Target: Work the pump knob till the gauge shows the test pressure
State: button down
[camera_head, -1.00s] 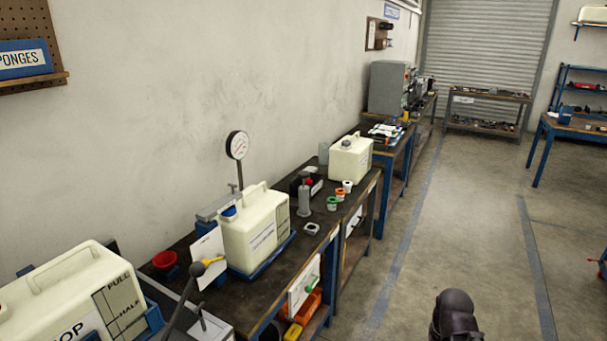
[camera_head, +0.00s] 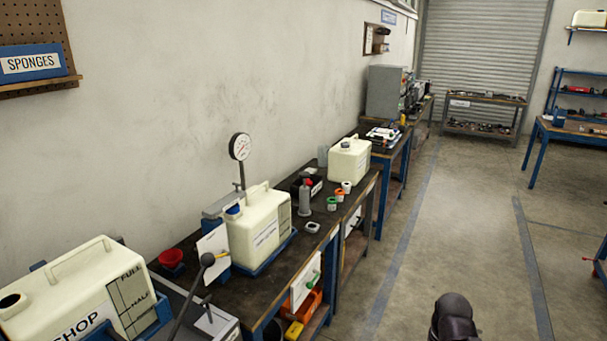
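A round white-faced gauge (camera_head: 240,147) stands on a thin post behind the workbench tank. Its needle is too small to read. A dark ball knob (camera_head: 207,259) tops a slanted lever at the near left, in front of a white card; it looks like the pump knob, though I cannot be sure. A cream tank (camera_head: 262,228) with a blue cap sits in a blue tray on the bench. A dark rounded part of my own arm (camera_head: 453,318) shows at the bottom, right of the bench and well apart from the knob. My gripper's fingers are not visible.
A larger cream tank (camera_head: 75,292) marked SHOP stands at the near left. A red funnel (camera_head: 171,258), small spools (camera_head: 333,203) and another cream tank (camera_head: 349,160) are on the benches (camera_head: 270,288). The floor (camera_head: 450,220) to the right is clear.

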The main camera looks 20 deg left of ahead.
aim_at(305, 176)
jog(key=k, duration=0.5)
jog(key=u, duration=0.4)
jog(key=i, duration=1.4)
jog(key=z, duration=0.15)
